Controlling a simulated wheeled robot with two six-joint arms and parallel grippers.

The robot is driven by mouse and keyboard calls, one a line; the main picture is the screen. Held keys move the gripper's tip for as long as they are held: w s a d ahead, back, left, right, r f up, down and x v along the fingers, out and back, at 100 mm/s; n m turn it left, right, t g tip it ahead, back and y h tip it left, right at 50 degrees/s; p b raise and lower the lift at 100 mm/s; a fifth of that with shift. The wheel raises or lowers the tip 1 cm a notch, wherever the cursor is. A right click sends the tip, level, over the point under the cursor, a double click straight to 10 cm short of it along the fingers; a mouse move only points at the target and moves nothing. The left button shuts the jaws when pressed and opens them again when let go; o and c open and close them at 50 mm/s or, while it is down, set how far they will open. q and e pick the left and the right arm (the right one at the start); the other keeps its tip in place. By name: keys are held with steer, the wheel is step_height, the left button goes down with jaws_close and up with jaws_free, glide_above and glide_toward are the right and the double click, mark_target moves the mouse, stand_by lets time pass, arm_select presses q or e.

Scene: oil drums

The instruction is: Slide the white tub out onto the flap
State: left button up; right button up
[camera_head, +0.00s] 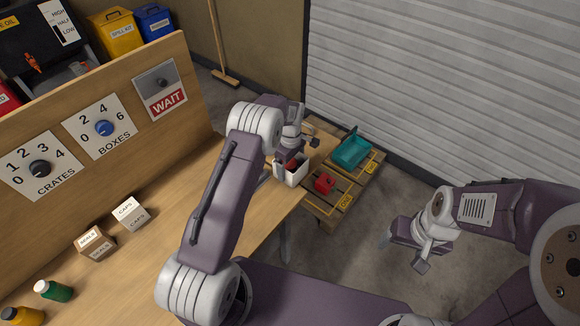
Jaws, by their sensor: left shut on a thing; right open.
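The white tub (297,177) is at the far right end of the wooden bench, with something red inside it. My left gripper (288,158) is shut on the tub from above, and its wrist hides part of it. I cannot clearly pick out the flap near the bench end. My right gripper (402,252) is open and empty over the floor to the right, apart from the bench.
Slatted wooden crates (340,208) stand beyond the bench end, bearing a red container (325,182) and a teal tub (351,152). A panel with dials (103,128) rises along the bench's back.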

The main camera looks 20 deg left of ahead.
mark_target(300, 155)
arm_select(q)
steer(key=shift+w+d+f+b, duration=0.1)
steer(key=shift+w+d+b, duration=0.15)
steer(key=shift+w+b, duration=0.4)
steer(key=shift+w+d+f+b, duration=0.1)
steer(key=shift+w+d+b, duration=0.15)
steer(key=shift+w, duration=0.75)
steer(key=shift+w+d+b, duration=0.3)
steer(key=shift+w+b, duration=0.1)
steer(key=shift+w, duration=0.4)
steer(key=shift+w+d+r, duration=0.15)
steer(key=shift+w, duration=0.25)
steer(key=shift+r, duration=0.15)
